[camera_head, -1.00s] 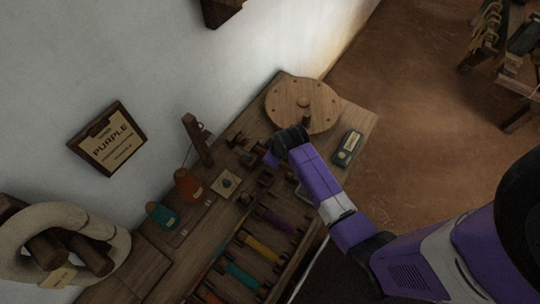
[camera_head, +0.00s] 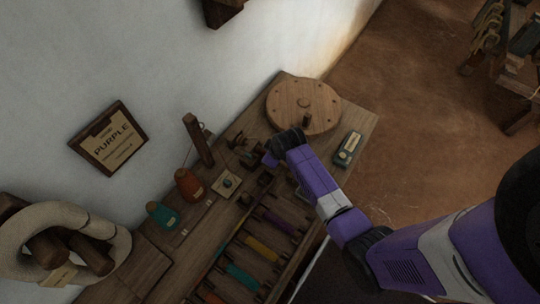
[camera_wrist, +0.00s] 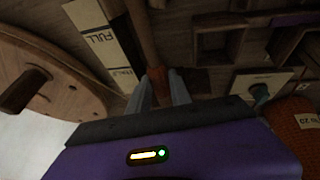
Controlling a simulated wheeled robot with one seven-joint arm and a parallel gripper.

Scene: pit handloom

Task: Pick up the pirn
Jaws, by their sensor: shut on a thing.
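My gripper (camera_wrist: 160,88) points down at the workbench, and its two pale fingers are closed on a slim brown wooden piece, which appears to be the pirn (camera_wrist: 157,73). A wooden rod runs up the wrist picture from between the fingers. Where the piece ends is hard to tell. In the head view my gripper (camera_head: 273,156) is over the bench beside the round wooden wheel, and my wrist hides the fingers and the held piece. Other wound pirns lie in a slotted tray: purple (camera_head: 277,219), yellow (camera_head: 262,248) and teal (camera_head: 243,277).
The wooden wheel (camera_head: 303,106) stands at the bench's far end, with a green box (camera_head: 348,148) beside it. Orange (camera_head: 188,184) and teal (camera_head: 161,214) thread cones and an upright post (camera_head: 198,140) stand along the wall side. A "PURPLE" sign (camera_head: 109,141) hangs on the wall.

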